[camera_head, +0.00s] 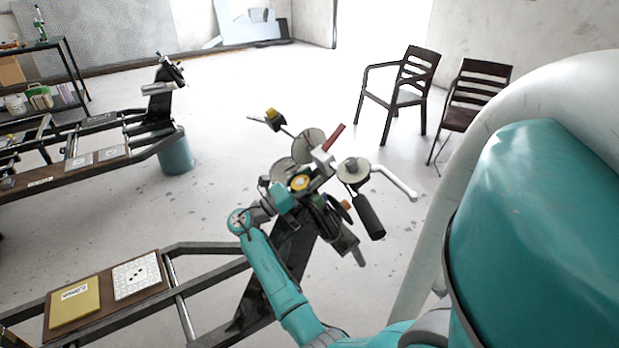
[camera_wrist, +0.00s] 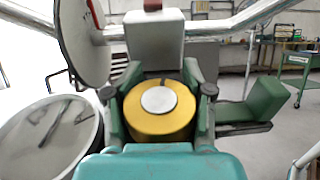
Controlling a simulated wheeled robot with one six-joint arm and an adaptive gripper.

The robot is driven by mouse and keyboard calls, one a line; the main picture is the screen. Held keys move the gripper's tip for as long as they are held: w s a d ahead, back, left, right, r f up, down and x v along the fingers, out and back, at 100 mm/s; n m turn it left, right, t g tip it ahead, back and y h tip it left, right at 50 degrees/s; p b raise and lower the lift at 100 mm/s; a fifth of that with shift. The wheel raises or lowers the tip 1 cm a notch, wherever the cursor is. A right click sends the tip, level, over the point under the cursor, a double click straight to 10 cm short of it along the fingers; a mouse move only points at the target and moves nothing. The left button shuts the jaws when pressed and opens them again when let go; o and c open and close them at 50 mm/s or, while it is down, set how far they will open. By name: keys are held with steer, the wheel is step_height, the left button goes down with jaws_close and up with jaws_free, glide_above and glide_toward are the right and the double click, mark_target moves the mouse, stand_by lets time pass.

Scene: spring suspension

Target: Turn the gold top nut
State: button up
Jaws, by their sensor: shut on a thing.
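The gold top nut (camera_wrist: 158,104) is a gold cylinder with a pale round centre, in the middle of the wrist view. It also shows small in the head view (camera_head: 299,183), on top of the suspension assembly. My gripper (camera_wrist: 160,92) is around the nut, with one green finger on its left side and one on its right. It is shut on the nut. In the head view my gripper and wrist reach the nut from the lower left. The nut's lower part is hidden behind my gripper's body in the wrist view.
A silver handlebar (camera_head: 395,183) with a black grip (camera_head: 369,216), a red-topped block and round discs crowd around the nut. A black frame (camera_head: 205,250) carries a yellow pad (camera_head: 75,303) and a white card (camera_head: 136,277). Two dark chairs stand behind on open floor.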

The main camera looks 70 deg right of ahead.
steer(key=shift+w+a+m+g+y, duration=0.1)
steer(key=shift+a+m+g+y, duration=0.05)
steer(key=shift+m+g+y, duration=0.6)
steer(key=shift+o, duration=0.2)
steer(key=shift+s+a+f+m+g+y, duration=0.15)
steer(key=shift+m+g+y, duration=0.45)
steer(key=shift+m+y, duration=0.55)
steer(key=shift+a+r+m+g+y, duration=0.15)
steer(key=shift+m+g+y, duration=0.6)
steer(key=shift+y, duration=0.6)
steer(key=shift+s+a+f+m+g+y, duration=0.15)
steer(key=shift+m+g+y, duration=0.35)
steer(key=shift+m+y, duration=0.65)
steer(key=shift+y, duration=0.3)
steer(key=o, duration=0.9)
steer(key=shift+c, duration=0.2)
steer(key=shift+h, duration=0.4)
